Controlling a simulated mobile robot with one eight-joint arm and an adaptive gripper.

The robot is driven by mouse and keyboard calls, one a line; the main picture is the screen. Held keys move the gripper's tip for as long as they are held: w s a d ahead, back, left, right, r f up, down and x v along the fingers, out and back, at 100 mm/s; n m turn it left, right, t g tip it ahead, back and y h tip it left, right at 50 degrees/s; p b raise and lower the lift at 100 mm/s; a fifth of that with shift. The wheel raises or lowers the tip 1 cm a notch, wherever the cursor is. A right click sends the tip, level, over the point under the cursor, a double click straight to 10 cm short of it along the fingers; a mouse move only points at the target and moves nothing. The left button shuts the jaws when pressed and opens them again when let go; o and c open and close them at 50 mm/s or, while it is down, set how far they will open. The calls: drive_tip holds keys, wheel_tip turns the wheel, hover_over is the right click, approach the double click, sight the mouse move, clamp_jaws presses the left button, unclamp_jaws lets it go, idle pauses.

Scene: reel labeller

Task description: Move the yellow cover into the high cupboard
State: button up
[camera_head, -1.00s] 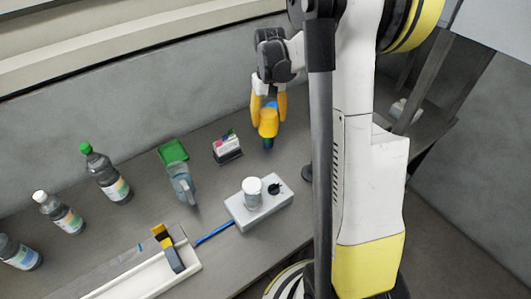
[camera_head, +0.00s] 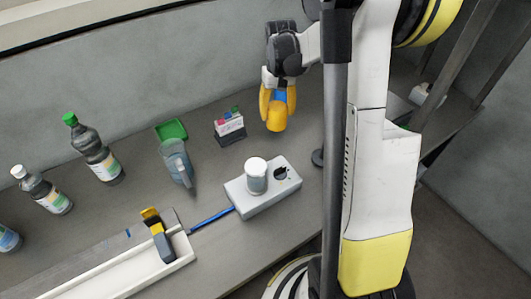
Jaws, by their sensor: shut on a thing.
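The yellow cover (camera_head: 277,118) is held in my gripper (camera_head: 278,105), above the back of the grey worktop (camera_head: 225,225). The gripper points down and its yellow fingers are shut on the cover's sides. A bit of blue shows between the fingers. The fingers and cover are nearly the same yellow, so their exact contact is hard to make out. The cover appears clear of the worktop. I cannot make out the high cupboard in this view.
A small card box (camera_head: 229,128), a green tray (camera_head: 171,129), a clear jug (camera_head: 177,161) and bottles (camera_head: 93,150) stand to the left. A grey box (camera_head: 268,196) with a white jar (camera_head: 256,176) is in front. Dark posts (camera_head: 455,65) rise at right.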

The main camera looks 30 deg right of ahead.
drive_tip(key=a+f+b, duration=0.1)
drive_tip(key=a+f, duration=0.1)
drive_tip(key=a, duration=0.1)
drive_tip(key=s+a+f+b, duration=0.1)
drive_tip(key=a+f, duration=0.1)
drive_tip(key=a, duration=0.2)
drive_tip(key=a+f+b, duration=0.1)
drive_tip(key=a+f, duration=0.2)
drive_tip(key=a, duration=0.1)
drive_tip(key=shift+s+a, duration=0.2)
drive_tip(key=shift+s, duration=0.2)
drive_tip(key=shift+f+b, duration=1)
drive_tip(key=shift+f, duration=0.9)
drive_tip(key=shift+f, duration=0.25)
drive_tip(key=o, duration=1)
drive_tip(key=shift+o, duration=0.3)
drive_tip(key=shift+r, duration=0.1)
drive_tip(key=shift+r, duration=0.1)
